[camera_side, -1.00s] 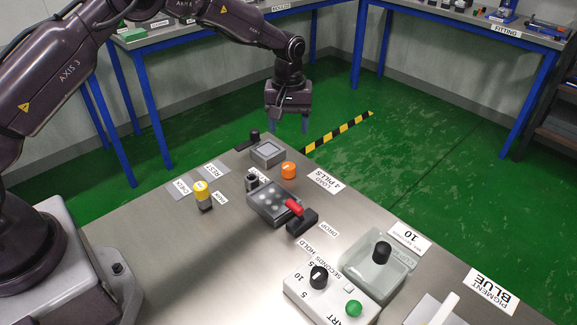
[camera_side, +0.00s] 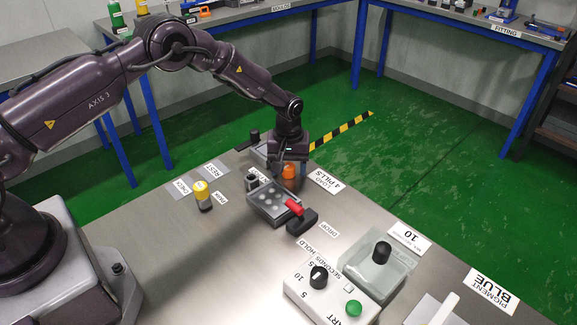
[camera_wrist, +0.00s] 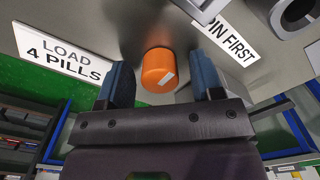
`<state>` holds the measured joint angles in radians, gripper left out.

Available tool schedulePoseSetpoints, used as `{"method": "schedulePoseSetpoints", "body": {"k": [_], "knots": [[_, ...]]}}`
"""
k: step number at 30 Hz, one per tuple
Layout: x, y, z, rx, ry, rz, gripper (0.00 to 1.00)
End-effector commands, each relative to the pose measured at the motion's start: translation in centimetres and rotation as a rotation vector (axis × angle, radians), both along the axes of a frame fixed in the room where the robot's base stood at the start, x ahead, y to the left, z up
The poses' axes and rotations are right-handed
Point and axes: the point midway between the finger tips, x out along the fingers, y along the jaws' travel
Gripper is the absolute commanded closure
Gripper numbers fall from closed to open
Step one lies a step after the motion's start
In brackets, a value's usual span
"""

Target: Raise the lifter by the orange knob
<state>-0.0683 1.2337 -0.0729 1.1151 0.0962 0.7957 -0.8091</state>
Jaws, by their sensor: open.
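The orange knob (camera_side: 289,172) stands upright near the far edge of the metal table, beside the grey block with round pits (camera_side: 272,203). In the wrist view the orange knob (camera_wrist: 158,70) sits between and just ahead of my two blue fingers, with a pale mark on it. My gripper (camera_side: 287,175) is open around or just above the knob, with a gap showing on both sides in the wrist view. Whether a finger touches the knob cannot be told. The lifter's parts below the knob are hidden.
A red handle (camera_side: 294,207) on a black mount is close to the block. A yellow-topped pin (camera_side: 202,193) stands to the left. A grey square fixture is partly behind my gripper. A control box (camera_side: 330,300) and a clear lidded container (camera_side: 375,270) are at front right.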

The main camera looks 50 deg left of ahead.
Motion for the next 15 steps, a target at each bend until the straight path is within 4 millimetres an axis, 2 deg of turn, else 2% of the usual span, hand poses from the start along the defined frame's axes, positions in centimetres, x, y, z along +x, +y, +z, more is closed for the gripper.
{"method": "schedulePoseSetpoints", "body": {"k": [3, 9, 10, 15], "knots": [[0.01, -0.01, 0.02, 0.000, 0.000, 0.000, 0.40], [0.00, -0.01, 0.03, 0.000, 0.000, 0.000, 0.86], [0.00, -0.01, 0.03, 0.000, 0.000, 0.000, 0.89], [0.00, -0.01, 0.04, 0.000, 0.000, -0.005, 0.89]]}}
